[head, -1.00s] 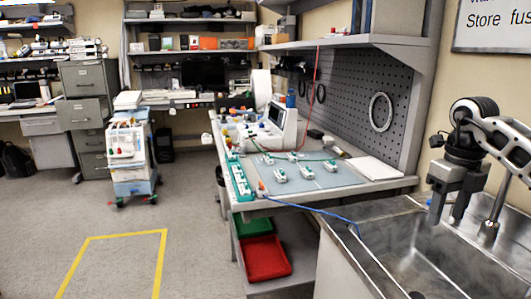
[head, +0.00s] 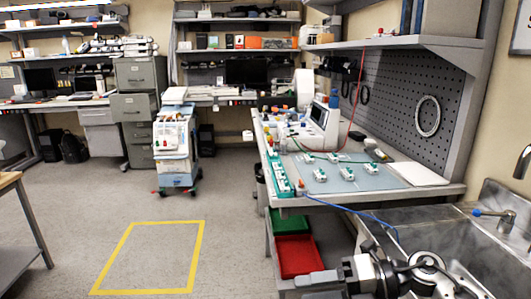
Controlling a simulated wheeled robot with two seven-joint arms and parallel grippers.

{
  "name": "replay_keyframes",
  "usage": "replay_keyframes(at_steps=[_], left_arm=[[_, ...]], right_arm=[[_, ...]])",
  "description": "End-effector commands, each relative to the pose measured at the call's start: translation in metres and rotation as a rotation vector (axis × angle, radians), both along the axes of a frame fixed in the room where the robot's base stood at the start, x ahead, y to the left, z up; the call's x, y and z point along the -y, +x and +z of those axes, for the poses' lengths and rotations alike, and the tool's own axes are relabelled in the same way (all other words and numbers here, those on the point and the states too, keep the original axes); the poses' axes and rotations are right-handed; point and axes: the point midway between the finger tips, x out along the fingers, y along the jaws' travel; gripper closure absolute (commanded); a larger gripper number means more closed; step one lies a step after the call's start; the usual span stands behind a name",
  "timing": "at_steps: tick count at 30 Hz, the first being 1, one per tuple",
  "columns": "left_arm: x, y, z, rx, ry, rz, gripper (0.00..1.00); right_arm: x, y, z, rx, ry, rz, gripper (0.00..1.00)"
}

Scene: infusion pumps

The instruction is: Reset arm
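My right arm comes in at the bottom right, low in front of the metal sink. My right gripper (head: 318,281) is at the bottom edge, pointing left, in front of the bench's lower shelf. Its fingers are small and partly cut off by the frame, so I cannot tell whether they are open or shut. I see nothing held in it. My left gripper is not in view. Several small white and green pump devices (head: 320,174) lie on the bench mat, well away from my gripper.
The workbench (head: 430,196) and the metal sink (head: 450,232) stand on the right. A red bin (head: 298,257) and a green bin (head: 290,222) sit under the bench. A cart (head: 175,150) stands further back. Floor around the yellow outline (head: 125,262) is clear.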

Motion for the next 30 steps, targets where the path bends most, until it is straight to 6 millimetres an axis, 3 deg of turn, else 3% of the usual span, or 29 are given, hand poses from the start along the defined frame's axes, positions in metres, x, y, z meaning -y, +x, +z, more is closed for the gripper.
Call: replay_keyframes(at_steps=[1,2,5,8,12,15,19,24,30], left_arm=[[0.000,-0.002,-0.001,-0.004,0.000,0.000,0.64],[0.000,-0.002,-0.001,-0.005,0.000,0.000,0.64],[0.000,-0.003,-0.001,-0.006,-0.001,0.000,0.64],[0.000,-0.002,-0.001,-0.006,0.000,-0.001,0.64],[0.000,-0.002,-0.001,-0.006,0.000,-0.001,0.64],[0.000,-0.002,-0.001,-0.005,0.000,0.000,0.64],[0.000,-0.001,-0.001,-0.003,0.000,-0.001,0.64],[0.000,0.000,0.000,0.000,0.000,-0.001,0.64],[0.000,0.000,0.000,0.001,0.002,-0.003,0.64]], right_arm=[[-0.021,-0.011,0.002,-0.080,0.174,-0.074,0.48],[-0.029,-0.014,0.004,-0.130,0.269,-0.131,0.48],[-0.034,-0.017,0.005,-0.332,0.555,-0.352,0.48],[-0.018,-0.019,-0.015,-0.583,0.783,-0.620,0.48],[0.020,-0.045,-0.082,-0.994,0.986,-1.031,0.48],[0.039,-0.083,-0.134,-1.271,1.041,-1.287,0.48],[0.050,-0.130,-0.176,-1.522,1.045,-1.497,0.48],[0.052,-0.162,-0.197,-1.671,1.029,-1.609,0.48],[0.052,-0.166,-0.200,-1.686,1.024,-1.621,0.48]])
